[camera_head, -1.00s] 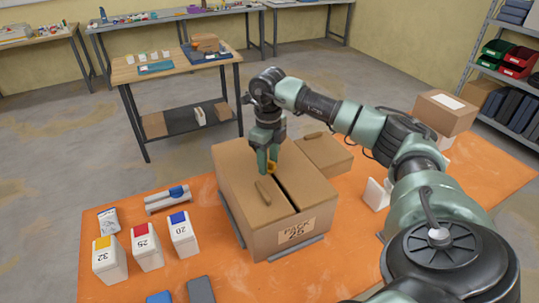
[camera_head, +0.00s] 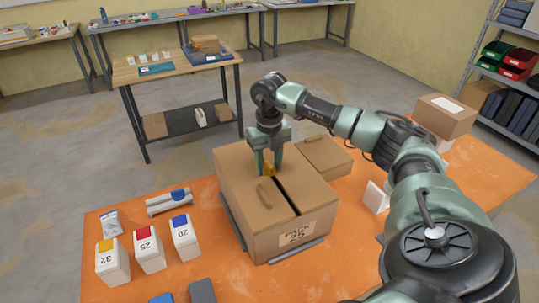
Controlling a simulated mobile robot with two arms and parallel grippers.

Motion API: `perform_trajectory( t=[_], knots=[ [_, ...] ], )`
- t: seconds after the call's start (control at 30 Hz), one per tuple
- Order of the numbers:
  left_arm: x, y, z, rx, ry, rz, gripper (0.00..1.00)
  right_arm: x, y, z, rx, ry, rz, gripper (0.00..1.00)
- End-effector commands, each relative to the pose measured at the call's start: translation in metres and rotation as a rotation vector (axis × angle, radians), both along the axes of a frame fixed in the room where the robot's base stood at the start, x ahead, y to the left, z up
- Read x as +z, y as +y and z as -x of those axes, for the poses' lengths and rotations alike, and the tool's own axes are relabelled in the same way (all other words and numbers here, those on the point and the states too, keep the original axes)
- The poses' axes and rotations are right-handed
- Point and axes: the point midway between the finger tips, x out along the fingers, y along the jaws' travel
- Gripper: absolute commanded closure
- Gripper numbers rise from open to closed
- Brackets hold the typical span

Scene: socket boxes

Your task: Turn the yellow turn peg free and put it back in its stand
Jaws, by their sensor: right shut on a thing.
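The yellow turn peg (camera_head: 269,170) shows as a small yellow piece at the top of the cardboard box marked "PACK 25" (camera_head: 262,232), near the back end of the dark slot in its lid. My right gripper (camera_head: 268,168) reaches down over the box from the right and is shut on the peg. The fingers partly hide the peg, and I cannot tell how deep it sits. A grey and blue stand-like holder (camera_head: 168,202) lies on the orange table left of the box; I cannot tell whether it is the peg's stand. My left gripper is not in view.
White containers with a yellow lid (camera_head: 112,262), a red lid (camera_head: 149,250) and a blue lid (camera_head: 186,238) stand left of the box. A smaller carton (camera_head: 326,157) adjoins the box at the back right. A white bracket (camera_head: 376,197) stands at right.

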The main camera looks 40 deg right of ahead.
Motion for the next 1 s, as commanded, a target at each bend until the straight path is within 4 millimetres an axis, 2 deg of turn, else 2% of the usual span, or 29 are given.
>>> perform_trajectory(
  t=[0.03,0.17,0.2,0.3,0.73,0.87,1.0],
  knots=[
    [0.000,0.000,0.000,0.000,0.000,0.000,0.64,-0.009,-0.002,0.005,-0.029,0.021,0.004,0.89],
    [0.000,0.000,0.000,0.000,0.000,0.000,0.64,-0.009,-0.002,0.005,-0.036,0.021,0.005,0.89],
    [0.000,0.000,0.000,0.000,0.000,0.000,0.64,-0.009,-0.002,0.005,-0.036,0.021,0.005,0.57],
    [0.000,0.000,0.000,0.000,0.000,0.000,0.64,-0.009,-0.003,0.006,-0.035,0.022,0.006,0.34],
    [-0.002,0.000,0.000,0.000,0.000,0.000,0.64,-0.005,-0.005,0.006,-0.037,0.021,0.011,0.34],
    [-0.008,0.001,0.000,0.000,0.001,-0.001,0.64,0.012,-0.003,0.004,-0.035,0.014,0.010,0.34],
    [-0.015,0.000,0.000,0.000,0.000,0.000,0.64,0.040,0.001,0.003,-0.033,0.006,0.006,0.34]
  ],
)
